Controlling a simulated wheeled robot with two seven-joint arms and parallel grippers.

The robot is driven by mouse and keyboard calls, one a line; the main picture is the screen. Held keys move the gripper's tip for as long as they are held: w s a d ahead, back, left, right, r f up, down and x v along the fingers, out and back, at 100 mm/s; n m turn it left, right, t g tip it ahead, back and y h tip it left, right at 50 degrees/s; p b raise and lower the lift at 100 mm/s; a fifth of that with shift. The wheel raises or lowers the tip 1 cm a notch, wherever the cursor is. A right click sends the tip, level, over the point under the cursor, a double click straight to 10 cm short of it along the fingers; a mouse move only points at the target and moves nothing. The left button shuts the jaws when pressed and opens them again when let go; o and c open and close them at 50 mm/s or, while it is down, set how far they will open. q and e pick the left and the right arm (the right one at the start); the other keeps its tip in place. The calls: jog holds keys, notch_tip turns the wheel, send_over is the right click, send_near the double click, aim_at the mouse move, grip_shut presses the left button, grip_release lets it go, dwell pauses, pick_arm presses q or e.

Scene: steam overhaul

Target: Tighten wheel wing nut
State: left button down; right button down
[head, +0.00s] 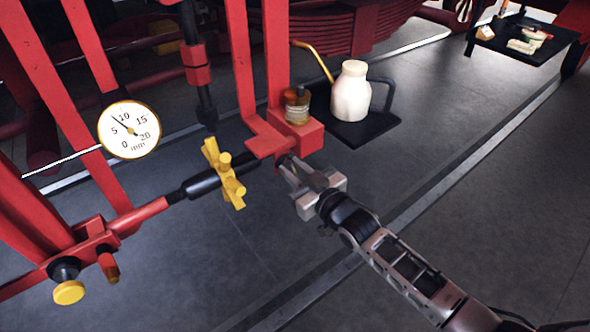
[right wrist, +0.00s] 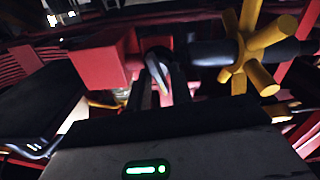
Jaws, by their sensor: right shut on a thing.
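My right gripper (head: 287,166) reaches in from the lower right of the head view. Its fingers are shut at the lower side of a red clamp block (head: 306,136), beside the dark shaft. In the right wrist view the gripper (right wrist: 165,75) is shut on a small grey metal piece (right wrist: 154,64), which appears to be the wing nut. The fingers hide most of it, so its turn angle cannot be told. The yellow spoked handwheel (head: 224,174) stands just left of the fingers, apart from them; it also shows in the right wrist view (right wrist: 248,48). My left gripper is not in view.
A round dial gauge in mm (head: 129,130) is at the left. Red uprights (head: 240,60) rise behind. The floor at the lower right is open.

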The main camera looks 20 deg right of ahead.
dwell(0.5)
jog(key=c, duration=1.6)
grip_release()
jog(key=shift+w, duration=0.1)
jog(key=shift+o, duration=0.2)
jog(key=v, duration=1.6)
jog(key=shift+r, duration=0.1)
